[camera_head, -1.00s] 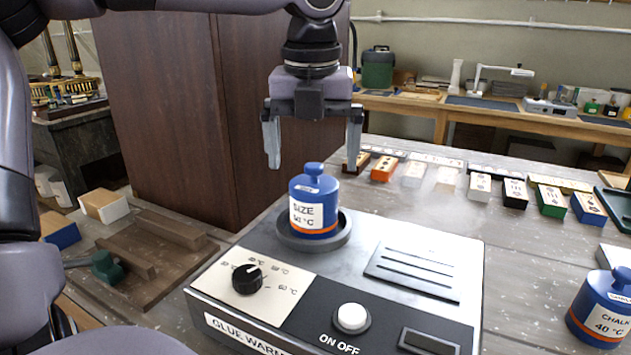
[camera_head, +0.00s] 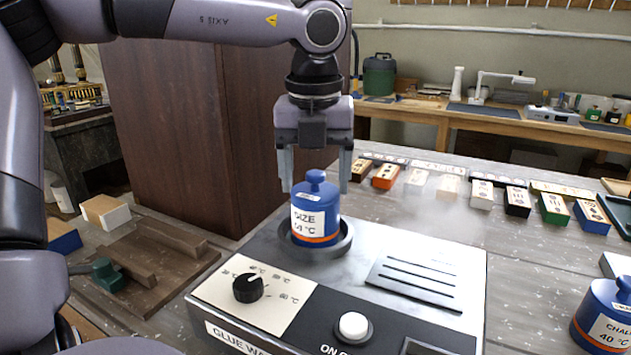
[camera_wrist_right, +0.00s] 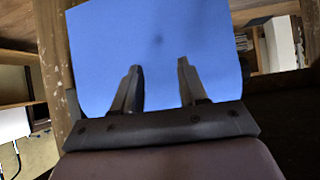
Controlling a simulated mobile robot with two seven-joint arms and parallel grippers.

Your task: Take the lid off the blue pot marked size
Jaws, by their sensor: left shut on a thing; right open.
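The blue pot marked SIZE (camera_head: 316,220) stands upright in the round dark well of the glue warmer (camera_head: 408,262). It has a white label and an orange band low down. Its blue lid (camera_head: 316,187), with a round knob on top, sits on the pot. My left gripper (camera_head: 315,188) comes down from above, its fingers shut on the lid from left and right, the knob between them. My right gripper (camera_wrist_right: 160,64) is open and empty in the right wrist view, in front of a plain blue surface (camera_wrist_right: 160,35).
Another blue pot, marked CHALK (camera_head: 606,312), stands at the right edge. The warmer has a black dial (camera_head: 248,288) and a white button (camera_head: 353,325). Coloured blocks (camera_head: 481,194) line the bench behind. A dark cabinet (camera_head: 190,120) stands behind to the left.

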